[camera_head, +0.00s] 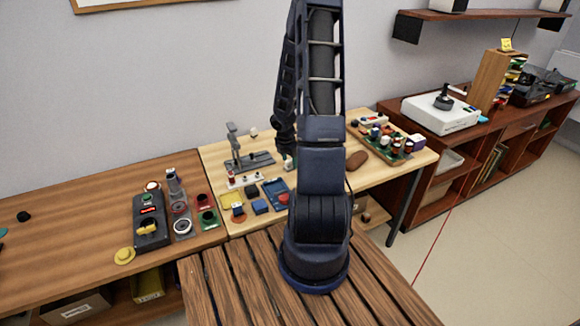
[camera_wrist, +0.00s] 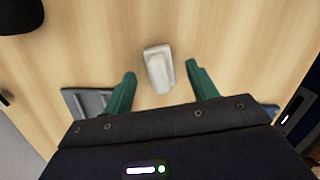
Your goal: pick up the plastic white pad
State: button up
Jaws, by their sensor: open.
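In the wrist view a small white block-like piece (camera_wrist: 158,72), which looks like the plastic white pad, lies on the light wood tabletop (camera_wrist: 225,30). My gripper (camera_wrist: 160,69) is open, with a green finger on each side of the pad. Gaps show between the pad and both fingers, and nothing is held. I cannot tell how high the fingers are above the table. In the head view my gripper (camera_head: 288,161) points down over the light table, partly hidden by my arm. I cannot make out the pad there.
A grey stand (camera_head: 248,158) is left of my gripper in the head view. A blue tray (camera_head: 274,190) and several small parts lie in front. A green board with jars (camera_head: 385,142) and a brown piece (camera_head: 357,160) are to the right.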

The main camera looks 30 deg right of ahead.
jog(key=shift+d+f, duration=0.15)
jog(key=shift+f, duration=0.8)
jog(key=c, duration=1.1)
jog(key=shift+r, duration=0.1)
